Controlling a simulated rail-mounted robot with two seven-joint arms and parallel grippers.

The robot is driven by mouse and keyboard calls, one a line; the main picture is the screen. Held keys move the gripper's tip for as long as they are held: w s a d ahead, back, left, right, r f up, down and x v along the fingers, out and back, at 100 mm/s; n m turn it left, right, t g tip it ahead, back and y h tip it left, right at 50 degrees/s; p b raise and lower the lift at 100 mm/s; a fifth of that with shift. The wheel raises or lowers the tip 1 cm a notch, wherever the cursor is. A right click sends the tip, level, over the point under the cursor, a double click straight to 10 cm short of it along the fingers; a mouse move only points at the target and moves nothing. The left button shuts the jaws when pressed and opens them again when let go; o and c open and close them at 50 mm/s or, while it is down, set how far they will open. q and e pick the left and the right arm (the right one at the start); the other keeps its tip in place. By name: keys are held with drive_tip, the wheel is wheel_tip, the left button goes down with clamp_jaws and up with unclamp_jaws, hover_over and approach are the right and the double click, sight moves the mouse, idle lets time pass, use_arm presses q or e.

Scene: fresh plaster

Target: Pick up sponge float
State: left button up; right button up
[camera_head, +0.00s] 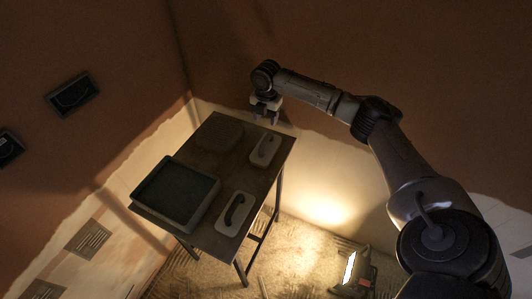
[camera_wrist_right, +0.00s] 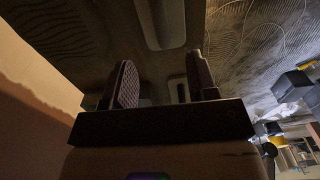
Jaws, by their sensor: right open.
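Two hand floats lie on a dark table (camera_head: 195,232). One float (camera_head: 274,142) has a pale base and a pale-looking handle, near the table's far right corner. The other float (camera_head: 228,227) has a pale base and a dark curved handle, at the near right edge. I cannot tell for sure which one is the sponge float. My right gripper (camera_head: 265,117) is open and empty, above and just beyond the far float, apart from it. Its two fingers also show in the right wrist view (camera_wrist_right: 163,85), with a pale elongated shape above and between them. My left gripper is out of view.
A dark square tray (camera_head: 210,205) stands on the table's near left, and a dim round shape (camera_head: 220,136) lies at the back. Walls close in behind and left of the table. A lit lamp (camera_head: 350,267) stands on the floor to the right.

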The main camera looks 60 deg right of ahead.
sight(266, 138)
wheel_tip(266, 138, down, 8)
drive_tip(key=shift+d+r, duration=0.1)
drive_tip(key=shift+d, duration=0.05)
drive_tip(key=f, duration=0.4)
drive_tip(key=shift+a, duration=0.3)
drive_tip(key=shift+f, duration=0.7)
drive_tip(key=shift+c, duration=0.5)
clamp_jaws()
